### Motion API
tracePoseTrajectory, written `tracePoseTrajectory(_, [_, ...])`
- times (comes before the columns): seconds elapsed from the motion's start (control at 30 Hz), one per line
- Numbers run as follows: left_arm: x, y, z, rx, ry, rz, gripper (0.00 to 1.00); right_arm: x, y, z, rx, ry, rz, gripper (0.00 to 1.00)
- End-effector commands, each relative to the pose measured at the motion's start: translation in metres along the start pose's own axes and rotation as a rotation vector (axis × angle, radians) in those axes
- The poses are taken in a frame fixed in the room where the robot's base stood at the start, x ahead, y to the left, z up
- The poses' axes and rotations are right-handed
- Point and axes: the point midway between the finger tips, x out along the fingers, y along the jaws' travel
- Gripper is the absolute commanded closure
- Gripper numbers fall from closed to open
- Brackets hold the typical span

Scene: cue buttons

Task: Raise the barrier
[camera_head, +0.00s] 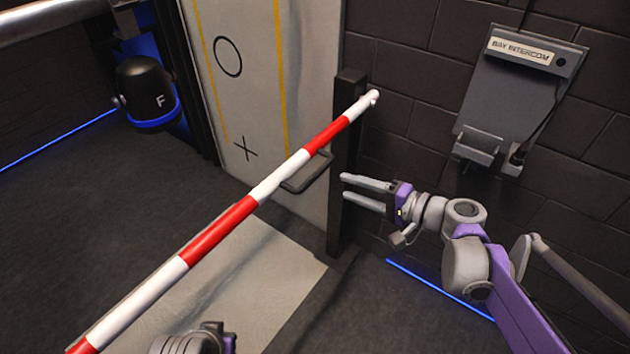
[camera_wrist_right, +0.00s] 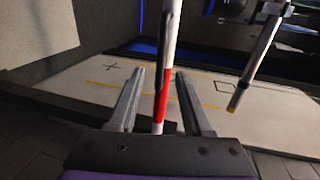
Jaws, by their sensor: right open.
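The barrier is a red and white striped pole (camera_head: 265,187) running from the lower left up to a dark post (camera_head: 347,150) at the wall. A dark grey handle loop (camera_head: 308,176) hangs beside the pole near the post. My right gripper (camera_head: 352,188) is open and empty, right of the handle, fingers pointing left. In the right wrist view the pole (camera_wrist_right: 172,45) lines up between the open fingers (camera_wrist_right: 160,85); the head view shows them apart. Part of my left arm shows at the bottom edge; its fingers are out of view.
A grey intercom panel (camera_head: 492,95) is mounted on the dark brick wall at right. A pale panel (camera_head: 250,60) with a circle and cross stands behind the pole. A black drum-like object (camera_head: 147,90) marked F with a blue band is at upper left. Dark floor (camera_head: 90,220) lies open at left.

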Motion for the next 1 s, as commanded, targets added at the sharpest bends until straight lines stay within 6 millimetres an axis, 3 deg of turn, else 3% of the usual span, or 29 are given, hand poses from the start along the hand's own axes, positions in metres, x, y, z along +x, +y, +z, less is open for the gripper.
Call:
tracePoseTrajectory(0.4, [0.007, 0.000, 0.004, 0.000, -0.003, 0.000, 1.00, 0.071, -0.001, 0.001, 0.001, -0.004, -0.005, 0.51])
tracePoseTrajectory(0.6, [0.009, 0.000, 0.004, 0.000, -0.003, 0.000, 1.00, 0.097, -0.002, 0.000, 0.001, -0.002, -0.004, 0.51])
tracePoseTrajectory(1.0, [0.010, 0.000, 0.005, 0.000, -0.004, 0.000, 1.00, 0.105, -0.002, 0.000, 0.001, 0.000, -0.003, 0.51])
